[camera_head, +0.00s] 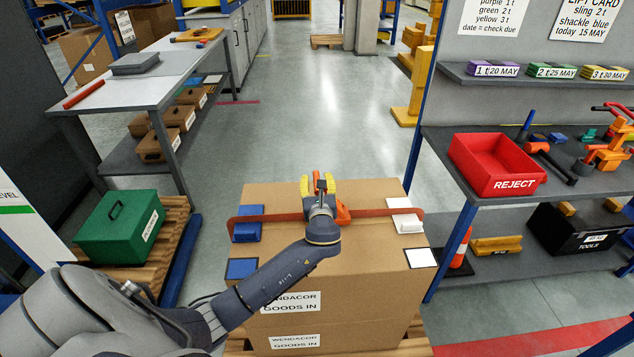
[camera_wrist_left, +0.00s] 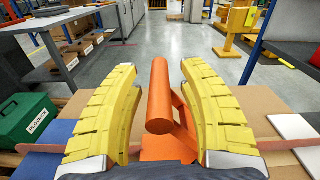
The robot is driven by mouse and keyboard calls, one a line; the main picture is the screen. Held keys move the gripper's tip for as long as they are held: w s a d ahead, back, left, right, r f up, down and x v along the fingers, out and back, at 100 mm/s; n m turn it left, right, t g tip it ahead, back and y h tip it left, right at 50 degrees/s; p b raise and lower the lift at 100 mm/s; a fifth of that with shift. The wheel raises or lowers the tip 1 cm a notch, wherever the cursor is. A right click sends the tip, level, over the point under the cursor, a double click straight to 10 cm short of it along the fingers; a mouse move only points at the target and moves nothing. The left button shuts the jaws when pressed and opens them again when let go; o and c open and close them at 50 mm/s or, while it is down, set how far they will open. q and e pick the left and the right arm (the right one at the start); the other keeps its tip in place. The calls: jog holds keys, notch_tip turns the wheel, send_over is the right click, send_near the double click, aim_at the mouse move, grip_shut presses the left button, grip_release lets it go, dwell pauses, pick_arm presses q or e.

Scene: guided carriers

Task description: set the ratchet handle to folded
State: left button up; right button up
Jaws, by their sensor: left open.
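The orange ratchet (camera_head: 343,213) sits on a red strap (camera_head: 376,212) across the top of a large cardboard box (camera_head: 370,255). Its handle, an orange round bar (camera_wrist_left: 159,95), stands up from the ratchet body in the left wrist view; its exact angle is hard to tell. My left gripper (camera_head: 318,187) is over the ratchet with yellow fingers apart. In the left wrist view the bar lies between the fingers (camera_wrist_left: 162,105), with a gap on both sides. The gripper partly hides the ratchet in the head view. My right gripper is not in view.
Blue pads (camera_head: 246,229) and white pads (camera_head: 407,222) lie at the box's edges. A shelf rack with a red reject bin (camera_head: 497,165) stands right. A grey workbench (camera_head: 150,80) and green case (camera_head: 120,228) stand left. The floor behind the box is clear.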

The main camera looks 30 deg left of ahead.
pick_arm(q)
jog(key=shift+c, duration=0.2)
grip_shut()
dwell(0.4)
